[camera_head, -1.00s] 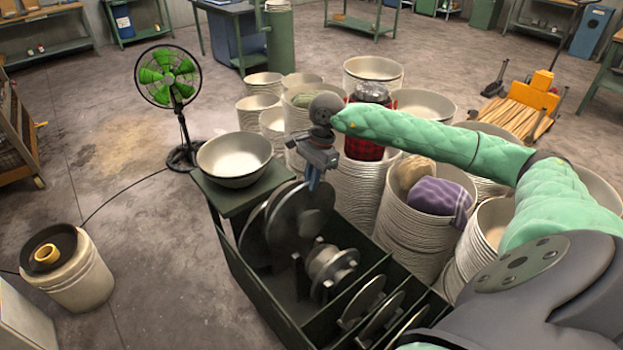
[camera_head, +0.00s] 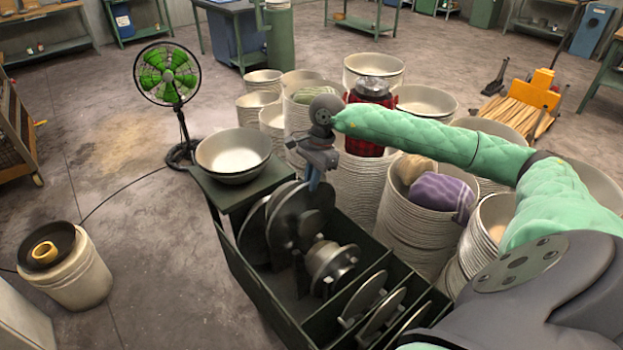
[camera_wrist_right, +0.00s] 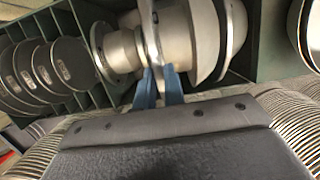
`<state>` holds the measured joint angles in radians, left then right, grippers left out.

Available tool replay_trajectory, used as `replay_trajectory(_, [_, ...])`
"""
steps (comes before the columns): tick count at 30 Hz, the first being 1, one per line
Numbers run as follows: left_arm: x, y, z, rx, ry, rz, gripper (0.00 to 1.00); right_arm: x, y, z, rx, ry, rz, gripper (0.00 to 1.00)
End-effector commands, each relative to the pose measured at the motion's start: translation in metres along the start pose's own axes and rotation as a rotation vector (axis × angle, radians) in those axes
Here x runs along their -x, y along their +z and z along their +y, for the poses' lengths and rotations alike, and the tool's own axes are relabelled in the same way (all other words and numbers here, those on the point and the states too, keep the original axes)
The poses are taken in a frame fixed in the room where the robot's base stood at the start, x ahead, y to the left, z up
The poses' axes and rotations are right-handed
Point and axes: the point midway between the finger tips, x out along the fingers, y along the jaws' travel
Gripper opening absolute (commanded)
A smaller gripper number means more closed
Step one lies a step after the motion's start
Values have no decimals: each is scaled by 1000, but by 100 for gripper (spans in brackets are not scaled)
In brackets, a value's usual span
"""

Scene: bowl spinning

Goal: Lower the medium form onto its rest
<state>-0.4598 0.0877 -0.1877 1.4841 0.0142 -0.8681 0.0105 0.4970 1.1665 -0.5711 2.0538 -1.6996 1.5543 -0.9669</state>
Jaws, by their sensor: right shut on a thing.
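My right gripper (camera_head: 314,180) hangs over the dark green rack, its blue fingers pointing down. In the right wrist view its two blue fingers (camera_wrist_right: 159,86) are shut on the rim of a grey metal form (camera_wrist_right: 151,35), with its wider rounded body just to the right. In the head view the held form (camera_head: 288,212) is a dark grey disc, roughly upright, partly inside the rack's left part. Its lower edge and the rest under it are hidden, so I cannot tell whether they touch. My left gripper is not in view.
The green rack (camera_head: 262,309) also holds a smaller spool-shaped form (camera_head: 332,263) and several thin discs (camera_head: 362,295). Grey bowls (camera_head: 233,152) sit on its left shelf. Stacks of bowls (camera_head: 366,190) stand close behind and right.

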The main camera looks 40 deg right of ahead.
Motion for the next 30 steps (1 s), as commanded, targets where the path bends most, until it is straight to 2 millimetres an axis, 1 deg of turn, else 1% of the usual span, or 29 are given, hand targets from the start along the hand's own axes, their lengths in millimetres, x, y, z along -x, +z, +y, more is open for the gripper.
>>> replay_trajectory(30, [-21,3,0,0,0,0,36,-21,-6,0,0,-2,0,0])
